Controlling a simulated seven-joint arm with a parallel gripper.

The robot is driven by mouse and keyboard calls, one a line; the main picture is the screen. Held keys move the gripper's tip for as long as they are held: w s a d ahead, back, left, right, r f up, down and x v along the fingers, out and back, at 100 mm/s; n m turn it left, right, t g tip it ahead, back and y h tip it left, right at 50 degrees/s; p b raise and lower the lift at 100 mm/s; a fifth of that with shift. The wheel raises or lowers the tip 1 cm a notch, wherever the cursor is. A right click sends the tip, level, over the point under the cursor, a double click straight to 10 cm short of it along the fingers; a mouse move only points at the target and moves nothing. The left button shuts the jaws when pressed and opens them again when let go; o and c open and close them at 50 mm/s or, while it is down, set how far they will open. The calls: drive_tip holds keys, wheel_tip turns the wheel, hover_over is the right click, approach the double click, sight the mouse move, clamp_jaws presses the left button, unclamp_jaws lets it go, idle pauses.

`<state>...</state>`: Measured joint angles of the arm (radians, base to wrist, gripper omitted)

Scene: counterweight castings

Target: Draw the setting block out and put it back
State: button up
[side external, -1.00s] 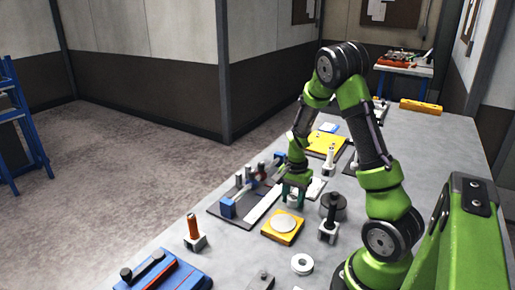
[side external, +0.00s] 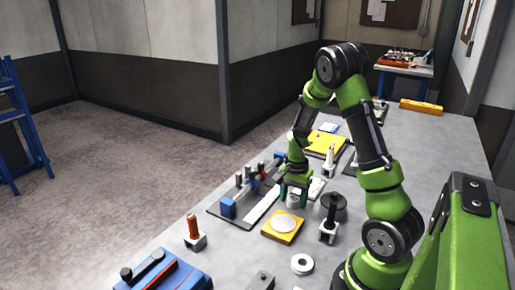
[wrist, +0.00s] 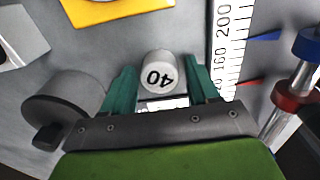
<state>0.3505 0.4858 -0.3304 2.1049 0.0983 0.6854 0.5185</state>
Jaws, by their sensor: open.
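A short white cylinder marked 40 (wrist: 158,72), which looks like the setting block, stands between the two green fingers of my gripper (wrist: 163,88) in the wrist view. The fingers are apart, one on each side of it, with small gaps visible. In the side view my gripper (side external: 294,192) points down over the bench, and the white cylinder (side external: 293,201) shows between its fingers. The lower part of the cylinder and what it rests on are partly hidden by the gripper body.
A white scale (wrist: 231,50) with blue and red pointers lies right of my gripper in the wrist view. A dark round weight (wrist: 62,98) is close on the left. A yellow plate with a pale disc (side external: 283,225) and a black post (side external: 330,218) stand nearby.

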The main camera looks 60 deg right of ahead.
drive_tip(key=shift+r, duration=3.8)
drive_tip(key=s+a+r+n+t+y, duration=0.1)
drive_tip(key=s+a+r+n+t, duration=0.1)
drive_tip(key=a+r+n, duration=0.5)
drive_tip(key=s+a+r+n+t+y, duration=0.1)
drive_tip(key=s+a+r+n+t, duration=0.2)
drive_tip(key=a, duration=1.4)
wheel_tip(320, 180, up, 6)
drive_tip(key=n+t, duration=0.2)
drive_tip(key=n, duration=0.2)
drive_tip(key=shift+a+r, duration=0.15)
